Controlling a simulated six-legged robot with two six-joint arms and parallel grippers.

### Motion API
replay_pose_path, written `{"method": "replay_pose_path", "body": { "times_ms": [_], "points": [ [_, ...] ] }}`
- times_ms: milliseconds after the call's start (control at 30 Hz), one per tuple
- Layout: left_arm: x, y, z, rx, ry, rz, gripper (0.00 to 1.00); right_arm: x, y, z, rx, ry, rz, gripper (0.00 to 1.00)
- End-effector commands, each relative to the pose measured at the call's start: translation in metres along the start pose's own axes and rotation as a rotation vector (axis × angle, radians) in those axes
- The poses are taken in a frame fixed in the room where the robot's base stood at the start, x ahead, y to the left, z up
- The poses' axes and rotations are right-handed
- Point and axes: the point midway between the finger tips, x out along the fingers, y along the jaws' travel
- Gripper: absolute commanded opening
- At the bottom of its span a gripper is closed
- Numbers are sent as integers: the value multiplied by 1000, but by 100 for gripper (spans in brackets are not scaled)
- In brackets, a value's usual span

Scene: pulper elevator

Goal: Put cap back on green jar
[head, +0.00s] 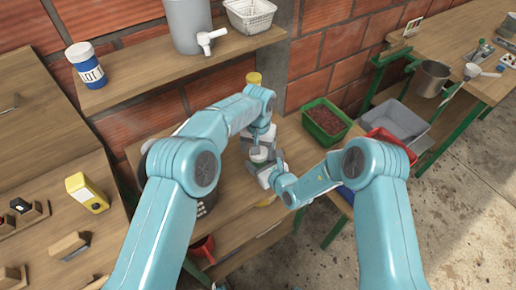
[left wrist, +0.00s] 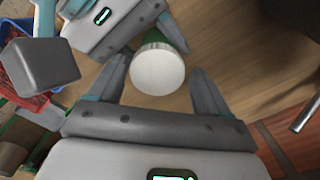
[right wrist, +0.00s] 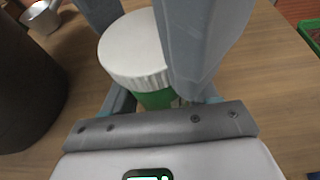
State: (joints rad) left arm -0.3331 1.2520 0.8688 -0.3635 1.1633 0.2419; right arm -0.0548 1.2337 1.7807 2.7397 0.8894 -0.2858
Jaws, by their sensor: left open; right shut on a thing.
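The green jar (right wrist: 155,98) stands between the fingers of my right gripper (right wrist: 150,40), which is shut on it. A white ribbed cap (right wrist: 133,48) sits over the jar's mouth; I cannot tell whether it is fully seated. In the left wrist view the cap (left wrist: 158,70) lies between the spread fingers of my open left gripper (left wrist: 158,66), with a sliver of green jar (left wrist: 181,42) behind it. My right gripper also shows there at upper left. In the head view both grippers meet above the wooden bench, and the jar's body is mostly hidden.
A green tray of red cherries (head: 326,120) stands right of the grippers, with a grey tub (head: 392,120) beyond. A dark round object (right wrist: 25,80) stands left of the jar in the right wrist view. A shelf above holds a blue-and-white jar (head: 86,65) and a white basket (head: 250,15).

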Motion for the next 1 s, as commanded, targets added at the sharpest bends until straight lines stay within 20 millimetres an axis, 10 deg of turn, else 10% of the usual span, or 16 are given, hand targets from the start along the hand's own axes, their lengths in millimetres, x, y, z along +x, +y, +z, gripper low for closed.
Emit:
{"method": "replay_pose_path", "body": {
  "times_ms": [500,1000],
  "points": [
    [-43,3,0,2,-1,4,86,0,2,0,-2,1,4,0],
    [-46,1,3,-225,-16,-1,83,0,1,0,-2,1,2,0]
  ]
}}
